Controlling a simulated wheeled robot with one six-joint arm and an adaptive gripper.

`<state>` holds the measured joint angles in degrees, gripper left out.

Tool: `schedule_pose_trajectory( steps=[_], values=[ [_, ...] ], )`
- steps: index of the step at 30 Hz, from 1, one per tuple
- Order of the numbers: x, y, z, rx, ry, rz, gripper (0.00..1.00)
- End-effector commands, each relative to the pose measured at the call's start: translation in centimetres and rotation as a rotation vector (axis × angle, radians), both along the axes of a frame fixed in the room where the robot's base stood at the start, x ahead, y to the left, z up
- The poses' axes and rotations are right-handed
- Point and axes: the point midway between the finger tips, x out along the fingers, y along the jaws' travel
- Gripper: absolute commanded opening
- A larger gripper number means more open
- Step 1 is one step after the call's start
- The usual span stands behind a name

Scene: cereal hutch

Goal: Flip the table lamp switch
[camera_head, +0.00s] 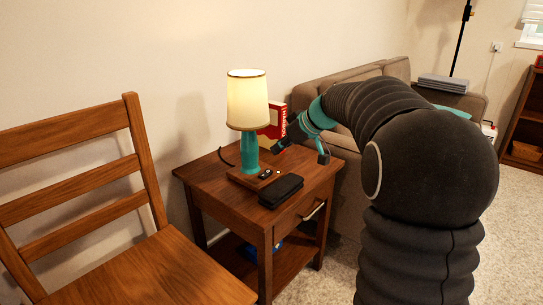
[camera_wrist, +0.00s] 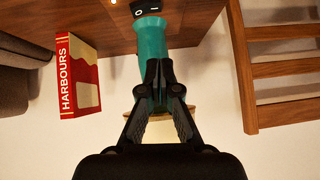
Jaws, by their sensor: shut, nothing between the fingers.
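A small black rocker switch (camera_head: 266,174) sits on the front of that base; in the wrist view the switch (camera_wrist: 146,6) shows at the top edge, marked with a circle and a bar. My gripper (camera_head: 277,147) is just right of the stem, above the switch and apart from it. In the wrist view my shut, empty gripper (camera_wrist: 160,66) overlaps the teal stem (camera_wrist: 152,40); whether it touches cannot be told.
A red book (camera_head: 273,123) labelled HARBOURS stands behind my gripper; it also shows in the wrist view (camera_wrist: 78,77). A black case (camera_head: 281,191) lies at the table's (camera_head: 215,171) front. A wooden chair (camera_head: 90,200) is left, a brown sofa (camera_head: 335,80) behind right.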

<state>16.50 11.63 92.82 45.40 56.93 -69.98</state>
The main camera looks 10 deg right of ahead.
Motion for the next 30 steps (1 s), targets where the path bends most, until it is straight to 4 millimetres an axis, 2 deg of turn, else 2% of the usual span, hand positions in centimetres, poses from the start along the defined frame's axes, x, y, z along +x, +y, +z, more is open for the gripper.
schedule_pose_trajectory(
  steps=[4, 12, 22, 26, 28, 30],
  values=[
    [-1.4, -0.8, 1.6, -0.001, -0.002, -0.001, 0.0],
    [-2.4, -1.3, 2.6, -0.001, 0.0, 0.001, 0.0],
    [-2.4, -1.3, 2.7, 0.004, 0.003, -0.005, 0.0],
    [-2.3, -1.4, 2.6, 0.044, 0.038, -0.064, 0.0],
    [-2.4, -1.7, 2.2, 0.066, 0.078, -0.121, 0.0],
    [-2.9, -2.1, 0.7, 0.084, 0.144, -0.19, 0.0]
  ],
)
